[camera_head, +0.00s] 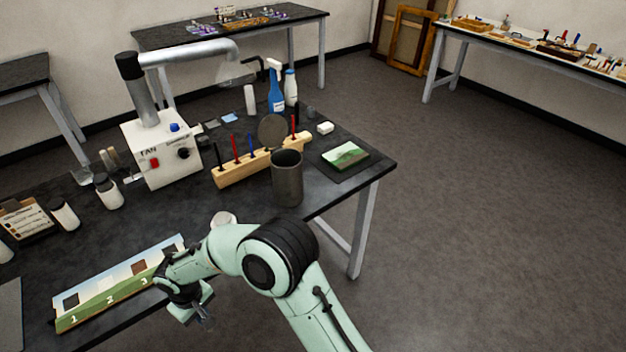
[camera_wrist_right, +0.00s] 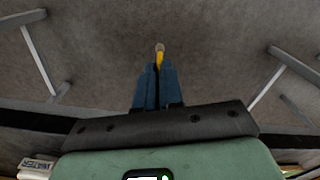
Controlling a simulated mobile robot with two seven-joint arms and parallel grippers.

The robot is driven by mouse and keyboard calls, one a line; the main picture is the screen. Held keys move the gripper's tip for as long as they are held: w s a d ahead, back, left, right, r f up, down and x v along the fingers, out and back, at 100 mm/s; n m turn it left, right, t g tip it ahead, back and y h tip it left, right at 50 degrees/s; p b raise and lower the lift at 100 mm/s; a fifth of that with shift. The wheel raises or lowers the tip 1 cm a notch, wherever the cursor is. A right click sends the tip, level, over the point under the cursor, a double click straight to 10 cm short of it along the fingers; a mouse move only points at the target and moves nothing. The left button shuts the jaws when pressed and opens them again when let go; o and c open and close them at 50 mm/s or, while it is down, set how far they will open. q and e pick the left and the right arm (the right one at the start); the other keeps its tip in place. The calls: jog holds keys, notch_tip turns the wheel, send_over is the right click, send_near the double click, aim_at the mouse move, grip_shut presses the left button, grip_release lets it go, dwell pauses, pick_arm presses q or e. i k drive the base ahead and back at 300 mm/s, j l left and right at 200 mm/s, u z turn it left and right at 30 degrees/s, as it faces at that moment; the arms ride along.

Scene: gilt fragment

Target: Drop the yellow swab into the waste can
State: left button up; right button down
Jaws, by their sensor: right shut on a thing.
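The yellow swab (camera_wrist_right: 160,58) shows in the right wrist view, its yellow stem rising from between the fingertips to a greyish tip. My right gripper (camera_wrist_right: 158,88) is shut on it. In the head view my right gripper (camera_head: 204,322) hangs low at the table's front edge, beside the numbered panel, and the swab cannot be made out there. The waste can appears to be the dark grey cylinder (camera_head: 288,184) with an open top, standing near the table's right front edge. It is beyond and to the right of my right gripper, apart from it. My left gripper is not in view.
A wooden rack (camera_head: 240,172) with coloured pens stands behind the cylinder, with a round dark disc (camera_head: 272,131) upright near it. A green picture (camera_head: 345,155) lies to the right. The fan box (camera_head: 161,150) and numbered panel (camera_head: 115,285) are left. Floor at right is clear.

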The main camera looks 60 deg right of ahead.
aim_at(290, 201)
jog(key=z, duration=1.5)
jog(key=i+j+z, duration=0.4)
jog(key=z, duration=0.25)
jog(key=i+j, duration=0.1)
jog(key=i+l, duration=0.1)
jog(key=l, duration=0.35)
jog(key=i+l, duration=0.1)
jog(key=l, duration=0.85)
jog(key=i+l+u, duration=0.15)
jog(key=l, duration=0.25)
jog(key=l+u, duration=0.2)
jog(key=l, duration=0.2)
